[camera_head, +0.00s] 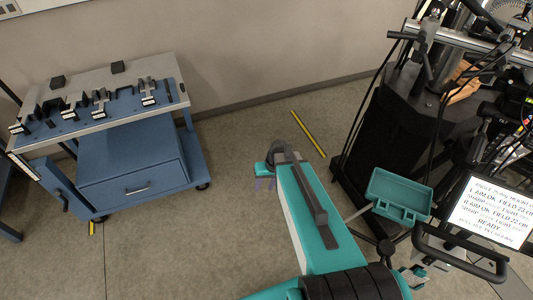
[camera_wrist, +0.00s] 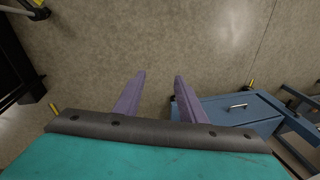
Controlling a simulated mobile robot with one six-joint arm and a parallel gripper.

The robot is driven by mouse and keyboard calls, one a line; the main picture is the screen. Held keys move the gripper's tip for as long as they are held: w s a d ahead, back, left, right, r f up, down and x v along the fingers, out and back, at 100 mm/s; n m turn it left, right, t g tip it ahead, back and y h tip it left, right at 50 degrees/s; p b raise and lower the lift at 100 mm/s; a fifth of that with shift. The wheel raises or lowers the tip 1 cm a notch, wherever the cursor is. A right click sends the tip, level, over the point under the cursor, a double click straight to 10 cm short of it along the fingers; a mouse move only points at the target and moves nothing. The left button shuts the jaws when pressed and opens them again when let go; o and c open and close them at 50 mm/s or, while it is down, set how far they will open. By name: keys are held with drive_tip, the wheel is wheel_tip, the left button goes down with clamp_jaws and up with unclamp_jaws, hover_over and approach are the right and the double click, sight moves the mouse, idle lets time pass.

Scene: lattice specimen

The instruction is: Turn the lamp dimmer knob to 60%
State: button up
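I cannot make out a lamp dimmer knob in either view. A tall dark apparatus (camera_head: 395,130) with cables, rails and a lit text screen (camera_head: 490,212) stands at the right in the head view. My gripper (camera_head: 265,185) is at the end of my teal arm, above bare floor between a blue cart and the apparatus. Its two purple fingers show in the wrist view (camera_wrist: 159,75), spread with a clear gap and nothing between them. The gripper is open, empty and well apart from the apparatus.
The blue cart (camera_head: 135,180), with a drawer and several small fixtures on top, stands at the left against the wall. It also shows in the wrist view (camera_wrist: 235,117). A teal tray (camera_head: 400,192) stands beside the apparatus. Floor between cart and apparatus is clear, with yellow tape (camera_head: 308,133).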

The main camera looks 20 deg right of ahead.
drive_tip(key=s+a+f+g, duration=0.1)
drive_tip(key=s+f+g, duration=0.1)
drive_tip(key=s, duration=0.7)
drive_tip(key=s+a+f+n+g+h, duration=0.1)
drive_tip(key=s+f, duration=0.4)
drive_tip(key=s, duration=0.5)
drive_tip(key=s+a+f+g+h+p, duration=0.1)
drive_tip(key=s+a+f+g, duration=0.2)
drive_tip(key=s, duration=0.7)
drive_tip(key=shift+s+a+f+g, duration=0.2)
drive_tip(key=shift+f+g, duration=0.2)
drive_tip(key=shift+f, duration=0.2)
drive_tip(key=shift+c, duration=0.7)
